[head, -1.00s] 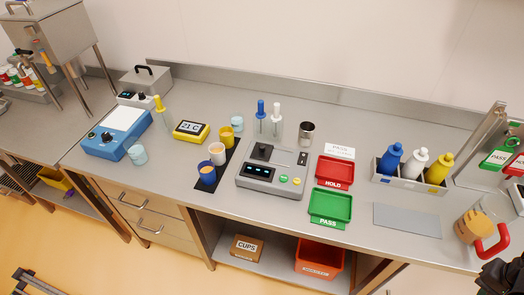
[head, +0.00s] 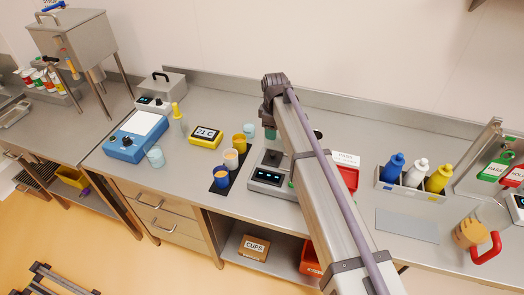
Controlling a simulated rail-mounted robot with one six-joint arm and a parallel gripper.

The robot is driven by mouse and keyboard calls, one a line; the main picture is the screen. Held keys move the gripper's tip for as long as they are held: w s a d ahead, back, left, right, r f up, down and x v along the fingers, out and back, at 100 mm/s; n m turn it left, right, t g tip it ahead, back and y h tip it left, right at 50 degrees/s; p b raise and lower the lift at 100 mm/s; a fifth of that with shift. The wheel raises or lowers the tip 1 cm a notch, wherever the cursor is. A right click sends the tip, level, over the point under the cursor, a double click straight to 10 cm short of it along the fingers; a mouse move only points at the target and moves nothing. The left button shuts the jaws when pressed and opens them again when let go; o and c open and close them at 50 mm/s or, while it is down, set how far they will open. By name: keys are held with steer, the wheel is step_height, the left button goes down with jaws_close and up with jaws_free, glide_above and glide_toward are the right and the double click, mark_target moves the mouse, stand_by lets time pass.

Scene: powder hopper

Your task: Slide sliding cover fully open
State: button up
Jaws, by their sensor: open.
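The steel hopper (head: 80,42) stands on legs at the far left of the head view. My arm reaches up from the lower right to a dark joint over the middle of the bench. I see no gripper fingers. The arm's end is well to the right of the hopper.
A blue scale (head: 126,143), a steel box with a handle (head: 160,88), a yellow timer-like display (head: 205,137) and several cups stand between hopper and arm. A bottle caddy (head: 410,190) is at right. My arm hides part of the bench.

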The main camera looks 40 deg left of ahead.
mark_target(273, 153)
step_height(273, 153, down, 11)
steer(key=b, duration=1.1)
steer(key=shift+d+r, duration=0.1)
jaws_close()
